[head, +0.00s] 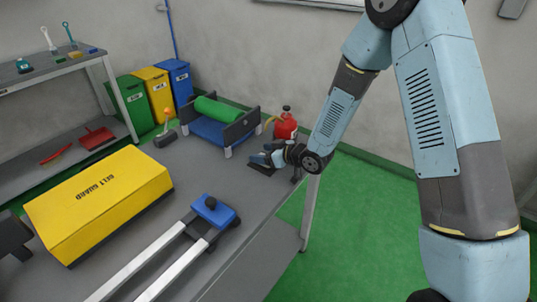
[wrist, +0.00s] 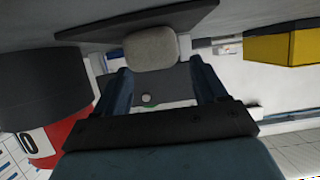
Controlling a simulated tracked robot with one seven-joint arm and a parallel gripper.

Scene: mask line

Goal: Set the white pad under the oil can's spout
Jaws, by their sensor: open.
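The red oil can (head: 286,128) stands at the far right end of the table, its yellowish spout (head: 269,121) curving to the left. Part of its red body (wrist: 68,138) shows at the left of the wrist view. My gripper (head: 260,159) is low over the table, in front of the can. In the wrist view my gripper (wrist: 160,75) is open, its two blue fingers apart. A pale grey, rounded pad (wrist: 152,48), likely the white pad, shows just beyond the fingertips against a dark plate (wrist: 110,42). I cannot tell whether the fingers touch it. I cannot make out the pad in the head view.
A yellow belt guard (head: 98,203) and a blue-ended rail frame (head: 213,211) occupy the near table (head: 190,180). A green roller on a blue stand (head: 217,118) is left of the can. Bins (head: 133,103) stand behind. The table's right edge is close to my gripper.

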